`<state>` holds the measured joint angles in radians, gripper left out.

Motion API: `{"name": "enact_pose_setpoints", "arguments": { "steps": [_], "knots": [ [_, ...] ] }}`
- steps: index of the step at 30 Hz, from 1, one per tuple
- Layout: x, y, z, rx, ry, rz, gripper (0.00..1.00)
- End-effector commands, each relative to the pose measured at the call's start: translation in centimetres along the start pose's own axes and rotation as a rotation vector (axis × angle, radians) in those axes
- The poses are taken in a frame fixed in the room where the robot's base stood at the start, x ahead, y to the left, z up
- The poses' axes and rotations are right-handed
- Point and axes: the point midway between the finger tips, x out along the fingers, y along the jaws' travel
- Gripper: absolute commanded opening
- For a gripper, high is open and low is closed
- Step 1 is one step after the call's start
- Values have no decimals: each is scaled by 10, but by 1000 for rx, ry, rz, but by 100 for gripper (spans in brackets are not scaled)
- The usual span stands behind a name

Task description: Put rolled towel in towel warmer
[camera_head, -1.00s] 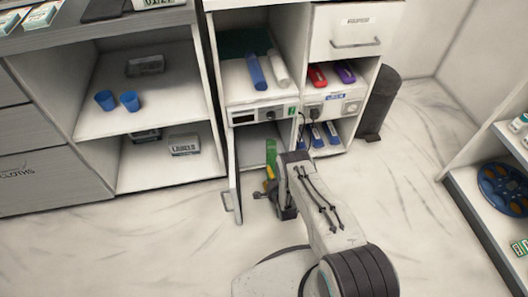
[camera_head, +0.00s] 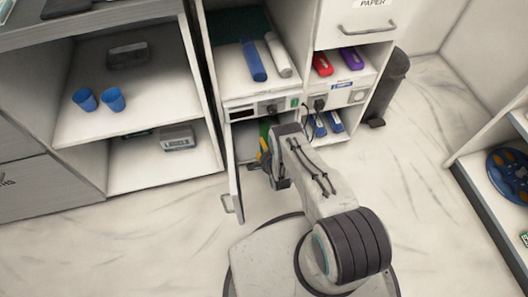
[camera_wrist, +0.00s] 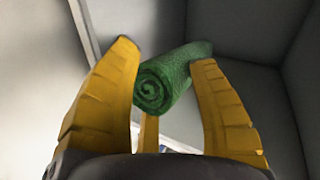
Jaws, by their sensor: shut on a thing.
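The rolled towel is green, with its spiral end facing the camera in the wrist view (camera_wrist: 165,82); a bit of it shows in the head view (camera_head: 265,126). My gripper (camera_wrist: 164,58) is shut on it, one yellow finger on each side. In the head view my gripper (camera_head: 264,152) is at the front opening of the towel warmer (camera_head: 241,116), below its control strip. The warmer's door (camera_head: 236,187) stands open on the left. Grey walls surround the towel in the wrist view. My arm hides part of the opening, and I cannot tell whether the towel touches the floor inside.
A blue roll (camera_head: 254,60) and a white roll (camera_head: 278,55) lie on the shelf above. A power strip with a plugged cord (camera_head: 319,103) is right of the warmer. A black bin (camera_head: 388,85) stands further right. Open floor lies in front.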

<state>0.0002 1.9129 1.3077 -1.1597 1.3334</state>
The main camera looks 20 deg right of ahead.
Motion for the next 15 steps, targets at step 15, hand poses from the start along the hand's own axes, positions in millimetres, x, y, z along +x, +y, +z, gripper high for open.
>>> {"name": "enact_pose_setpoints", "arguments": {
  "steps": [15],
  "knots": [
    [21, 38, 9, 0, 0, 0, 21]
  ]
}}
